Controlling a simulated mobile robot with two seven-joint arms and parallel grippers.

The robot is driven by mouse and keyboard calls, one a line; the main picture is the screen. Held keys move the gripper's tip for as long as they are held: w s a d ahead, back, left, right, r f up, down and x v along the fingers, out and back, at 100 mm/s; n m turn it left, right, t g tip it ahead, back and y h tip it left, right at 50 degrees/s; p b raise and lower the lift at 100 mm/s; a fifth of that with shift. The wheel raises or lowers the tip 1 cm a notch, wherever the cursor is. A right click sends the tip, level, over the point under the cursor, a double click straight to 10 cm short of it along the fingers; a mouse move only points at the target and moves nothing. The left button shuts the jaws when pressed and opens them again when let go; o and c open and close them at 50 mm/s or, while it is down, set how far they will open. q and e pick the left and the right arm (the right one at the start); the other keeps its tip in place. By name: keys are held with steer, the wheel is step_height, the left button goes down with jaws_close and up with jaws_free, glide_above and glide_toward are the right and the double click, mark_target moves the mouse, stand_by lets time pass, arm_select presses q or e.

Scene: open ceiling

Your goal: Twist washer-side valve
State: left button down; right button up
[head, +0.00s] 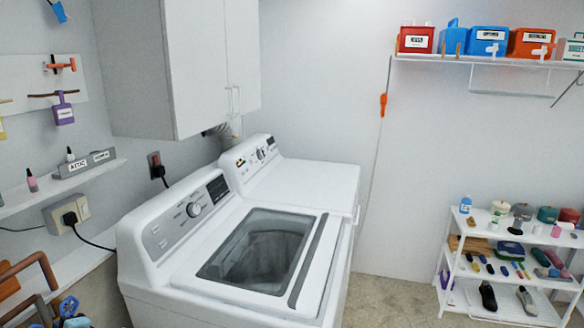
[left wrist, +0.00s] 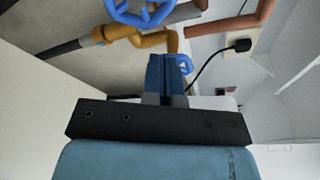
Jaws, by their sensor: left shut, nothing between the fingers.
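Two blue valve handles show in the left wrist view. One large looped handle (left wrist: 140,12) is at the top edge, and a smaller one (left wrist: 185,64) is just past my fingertips, partly hidden by them. A brass valve body (left wrist: 150,40) with pipes lies between them. My left gripper (left wrist: 168,62) is shut and empty, its blue fingers pointing at the brass body and the smaller handle. I cannot tell whether they touch. In the head view a blue valve handle (head: 68,306) is at the bottom left, beside the washer (head: 150,290). My right gripper is out of view.
Copper pipes (head: 30,272) run along the wall at left. A power plug (left wrist: 240,45) with a black cord is near the valves, below a wall shelf (head: 60,184). A dryer (head: 320,180) stands behind the washer. Floor (head: 390,300) is clear before the right rack (head: 455,262).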

arm_select(q)
steer(key=d, duration=0.2)
steer(key=shift+s+d, duration=0.3)
steer(key=shift+d, duration=0.05)
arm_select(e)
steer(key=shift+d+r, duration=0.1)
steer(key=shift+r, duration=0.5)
arm_select(q)
steer(key=w+d+r+n+t, duration=0.1)
steer(key=w+d+r, duration=0.1)
steer(key=w+r, duration=0.4)
steer(key=shift+s+f+m+b, duration=0.5)
steer(key=shift+s+f+b, duration=0.25)
steer(key=shift+s+f, duration=1.4)
steer(key=w+a+r, duration=0.1)
steer(key=a, duration=0.6)
steer(key=shift+g, duration=0.4)
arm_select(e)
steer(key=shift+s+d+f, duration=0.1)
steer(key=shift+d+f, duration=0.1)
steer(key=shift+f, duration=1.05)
